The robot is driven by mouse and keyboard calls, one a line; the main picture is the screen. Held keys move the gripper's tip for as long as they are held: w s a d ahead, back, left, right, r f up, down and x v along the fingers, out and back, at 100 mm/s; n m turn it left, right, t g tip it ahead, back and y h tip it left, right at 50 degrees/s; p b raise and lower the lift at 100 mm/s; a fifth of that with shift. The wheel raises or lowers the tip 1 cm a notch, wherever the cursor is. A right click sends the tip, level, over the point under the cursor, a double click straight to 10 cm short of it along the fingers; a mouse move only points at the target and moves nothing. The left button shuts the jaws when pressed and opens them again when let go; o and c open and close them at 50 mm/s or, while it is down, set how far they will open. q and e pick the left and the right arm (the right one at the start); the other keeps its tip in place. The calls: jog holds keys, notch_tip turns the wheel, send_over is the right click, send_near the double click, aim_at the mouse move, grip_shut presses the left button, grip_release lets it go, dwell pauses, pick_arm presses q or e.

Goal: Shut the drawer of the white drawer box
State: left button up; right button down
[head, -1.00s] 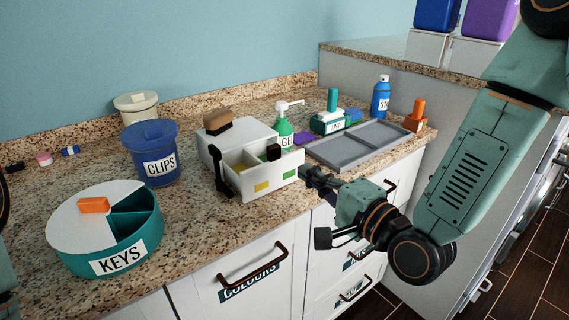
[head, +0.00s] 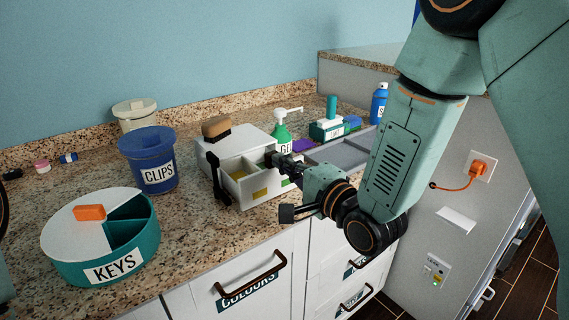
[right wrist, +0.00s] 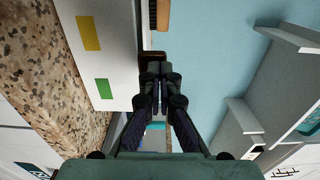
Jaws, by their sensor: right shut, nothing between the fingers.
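The white drawer box (head: 238,141) stands on the counter with a brown brush (head: 216,128) on top. Its drawer (head: 248,189) is open, showing compartments inside; yellow and green patches mark its face. A black upright piece (head: 217,178) is at its left end. My right gripper (head: 273,158) is shut and empty at the drawer's right end, hiding part of it. In the right wrist view, the closed fingertips (right wrist: 157,72) are just below a dark brown block (right wrist: 152,58), beside the drawer face (right wrist: 97,62). I cannot tell whether they touch. My left gripper is out of view.
A blue CLIPS bucket (head: 150,150) and a round KEYS container (head: 120,249) stand to the left. A green pump bottle (head: 282,138) is behind my right gripper. A grey tray (head: 345,157) lies to the right. Bare counter is in front of the box.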

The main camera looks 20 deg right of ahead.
jog(key=shift+a, duration=0.1)
send_over(260, 169)
jog(key=shift+p, duration=0.3)
jog(key=shift+w, duration=0.2)
jog(key=shift+r, duration=0.15)
jog(key=shift+a, duration=0.1)
jog(key=shift+s, duration=0.1)
